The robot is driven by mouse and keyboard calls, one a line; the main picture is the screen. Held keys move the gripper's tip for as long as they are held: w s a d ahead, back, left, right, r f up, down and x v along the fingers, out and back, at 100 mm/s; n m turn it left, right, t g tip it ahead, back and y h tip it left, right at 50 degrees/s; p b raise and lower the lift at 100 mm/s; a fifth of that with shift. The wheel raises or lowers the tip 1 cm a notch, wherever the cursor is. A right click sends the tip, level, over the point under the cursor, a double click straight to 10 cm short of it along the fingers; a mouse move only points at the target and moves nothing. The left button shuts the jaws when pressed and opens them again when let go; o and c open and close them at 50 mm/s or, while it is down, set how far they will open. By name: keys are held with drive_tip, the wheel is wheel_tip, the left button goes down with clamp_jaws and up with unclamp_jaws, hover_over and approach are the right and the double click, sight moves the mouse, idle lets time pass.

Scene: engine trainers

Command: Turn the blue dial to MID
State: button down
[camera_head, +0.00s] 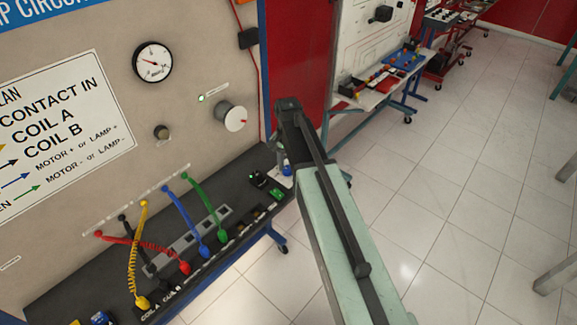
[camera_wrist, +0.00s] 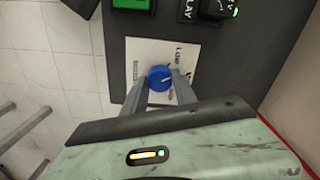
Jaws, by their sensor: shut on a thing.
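The blue dial (camera_wrist: 161,77) sits on a white label plate (camera_wrist: 142,52) at the end of the dark bench panel. In the wrist view my gripper (camera_wrist: 160,84) has its two grey fingers on either side of the dial, shut on it. A pale pointer mark on the dial points to the right and slightly up. The word LOW is readable on the plate; the other labels are too small or partly hidden by the fingers. In the head view the dial (camera_head: 287,170) shows only in part beside my arm, and the fingertips are hidden.
A green button (camera_wrist: 131,4) and a black switch (camera_wrist: 218,8) stand near the plate. Coloured cables plug into the bench panel (camera_head: 95,290) at left. A gauge (camera_head: 152,62) hangs on the board above. Tiled floor (camera_head: 450,220) is open to the right.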

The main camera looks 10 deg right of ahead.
sight(287, 168)
drive_tip(key=m, duration=0.6)
drive_tip(key=shift+a+m, duration=0.1)
drive_tip(key=shift+m, duration=0.3)
idle(0.4)
drive_tip(key=c, duration=1)
unclamp_jaws()
wheel_tip(287, 168, up, 8)
drive_tip(key=p, duration=0.8)
